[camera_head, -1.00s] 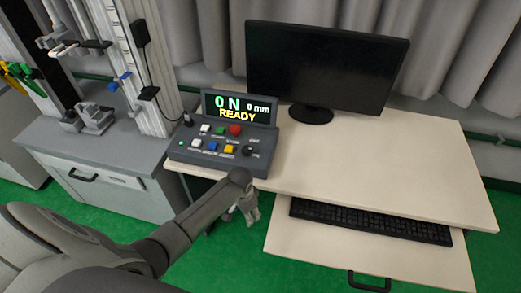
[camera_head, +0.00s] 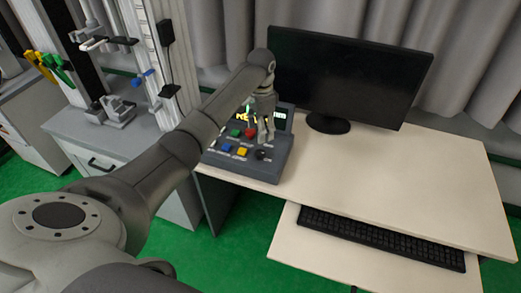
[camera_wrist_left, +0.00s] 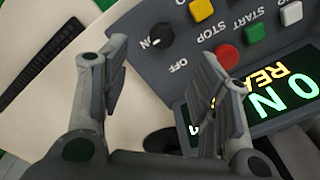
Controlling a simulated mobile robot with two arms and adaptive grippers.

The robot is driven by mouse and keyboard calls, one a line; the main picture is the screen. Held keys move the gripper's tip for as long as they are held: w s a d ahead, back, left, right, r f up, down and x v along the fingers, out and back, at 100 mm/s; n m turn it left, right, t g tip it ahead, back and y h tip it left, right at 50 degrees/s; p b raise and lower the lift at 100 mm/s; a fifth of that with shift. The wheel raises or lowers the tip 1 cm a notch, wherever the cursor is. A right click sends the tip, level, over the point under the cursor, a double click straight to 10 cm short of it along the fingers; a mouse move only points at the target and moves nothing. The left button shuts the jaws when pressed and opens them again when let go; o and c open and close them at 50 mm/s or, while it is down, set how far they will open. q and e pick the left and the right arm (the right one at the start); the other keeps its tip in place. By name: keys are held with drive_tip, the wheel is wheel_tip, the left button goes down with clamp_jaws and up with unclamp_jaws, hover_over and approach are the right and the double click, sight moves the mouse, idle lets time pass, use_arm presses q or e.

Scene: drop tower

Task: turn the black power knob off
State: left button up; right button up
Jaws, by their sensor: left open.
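The black power knob (camera_head: 262,154) is at the right front of the grey control box (camera_head: 262,172). In the left wrist view the knob (camera_wrist_left: 161,37) lies beyond the fingertips, between their lines, with ON and OFF lettering beside it. Its white mark appears to be on the ON side. My left gripper (camera_head: 265,133) is open and empty, above the box's right side, near the knob and apart from it. It also shows in the left wrist view (camera_wrist_left: 160,62). My right gripper is not in view.
A red button (camera_wrist_left: 227,57) and several coloured buttons sit beside the knob. The lit display (camera_wrist_left: 280,95) stands behind them, partly covered by my arm in the head view. A monitor (camera_head: 345,80) stands close right. The desk (camera_head: 420,180) is clear in the middle.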

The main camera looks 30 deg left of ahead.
sight(260, 152)
use_arm(q)
wheel_tip(260, 152, down, 10)
drive_tip(key=shift+a+f+p, duration=0.15)
drive_tip(key=shift+f+p, duration=0.05)
drive_tip(key=shift+p, duration=0.25)
drive_tip(key=shift+c, duration=0.5)
drive_tip(key=c, duration=1)
